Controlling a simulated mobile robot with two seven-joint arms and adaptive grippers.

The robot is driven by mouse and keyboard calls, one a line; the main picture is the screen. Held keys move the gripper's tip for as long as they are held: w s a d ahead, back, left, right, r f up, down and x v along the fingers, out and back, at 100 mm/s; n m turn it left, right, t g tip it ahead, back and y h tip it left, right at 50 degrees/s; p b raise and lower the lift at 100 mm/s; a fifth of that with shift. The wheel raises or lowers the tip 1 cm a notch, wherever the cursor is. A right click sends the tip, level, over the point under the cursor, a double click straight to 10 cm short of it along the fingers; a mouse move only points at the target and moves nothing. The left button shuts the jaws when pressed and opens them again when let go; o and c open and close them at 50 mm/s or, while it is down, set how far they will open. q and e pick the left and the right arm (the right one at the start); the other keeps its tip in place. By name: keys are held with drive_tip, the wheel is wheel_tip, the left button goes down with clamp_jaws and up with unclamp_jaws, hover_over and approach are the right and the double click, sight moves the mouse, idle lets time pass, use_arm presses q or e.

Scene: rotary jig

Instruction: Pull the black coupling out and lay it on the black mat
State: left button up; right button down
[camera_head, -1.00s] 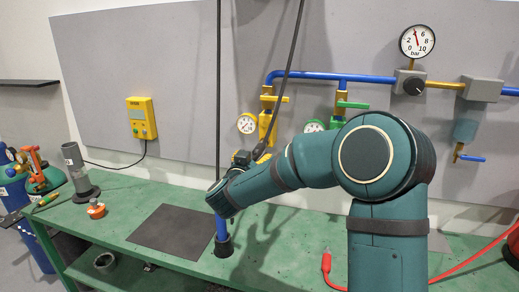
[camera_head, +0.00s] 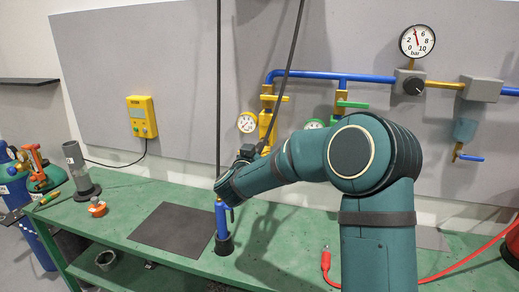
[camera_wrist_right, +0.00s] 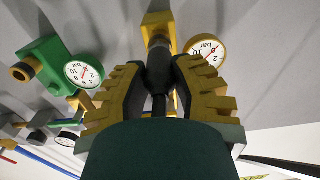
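In the right wrist view the black coupling (camera_wrist_right: 158,42) is a dark cylinder in front of a yellow fitting (camera_wrist_right: 157,18). Whether it is still seated there is hard to tell. My right gripper (camera_wrist_right: 158,68) has its two dark fingers close together on either side of it, shut on it. In the head view my right gripper (camera_head: 247,153) is in front of the yellow valve (camera_head: 268,115), mostly hidden by my wrist, and the coupling is hidden. The black mat (camera_head: 172,231) lies bare on the green bench, left of my wrist. My left gripper is out of view.
A blue post in a black base (camera_head: 224,246) stands beside the mat under my wrist. Black hoses (camera_head: 288,70) hang from above. A grey cylinder (camera_head: 78,170) and an orange part (camera_head: 97,208) stand on the left. A red hose (camera_head: 470,258) lies on the right.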

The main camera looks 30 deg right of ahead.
drive_tip(key=shift+s+a, duration=0.1)
drive_tip(key=shift+a, duration=0.05)
idle(0.5)
drive_tip(key=shift+s+a, duration=0.1)
drive_tip(key=shift+a, duration=0.05)
drive_tip(key=shift+s+a, duration=0.4)
drive_tip(key=shift+a, duration=0.05)
drive_tip(key=shift+v, duration=2.25)
